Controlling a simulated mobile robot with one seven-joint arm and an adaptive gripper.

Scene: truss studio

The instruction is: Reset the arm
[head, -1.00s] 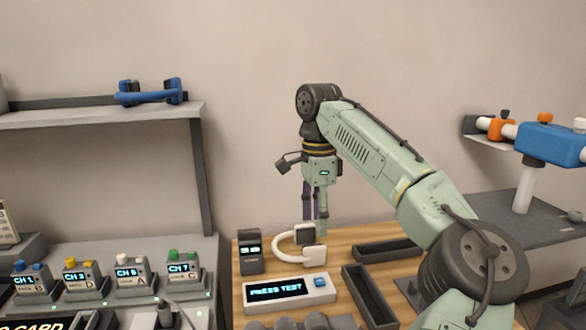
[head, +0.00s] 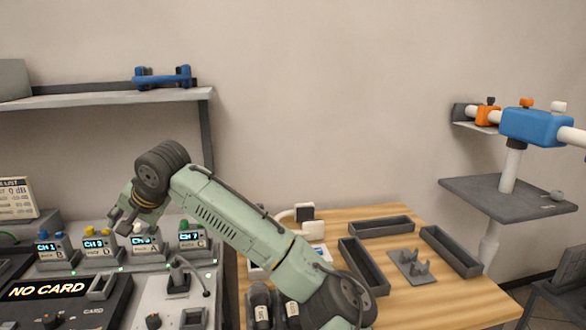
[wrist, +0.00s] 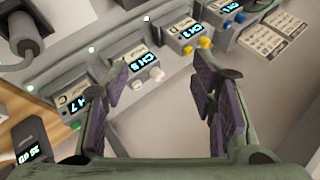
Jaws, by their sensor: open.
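My gripper (wrist: 160,105) is open and empty in the wrist view, its two purple-padded fingers spread apart. Between and beyond the fingers are the channel packs, with the CH 5 pack (wrist: 138,62) showing white knobs and the CH 3 pack (wrist: 185,35) showing yellow knobs. In the head view my arm reaches left across the wooden table.
The wooden table (head: 420,295) holds dark trays (head: 381,226), a white headset (head: 304,212) and a small grey rack (head: 411,267). A panel reading NO CARD (head: 50,290) lies front left. A shelf (head: 110,98) with a blue clamp (head: 162,77) is above. A blue-topped stand (head: 540,127) is at right.

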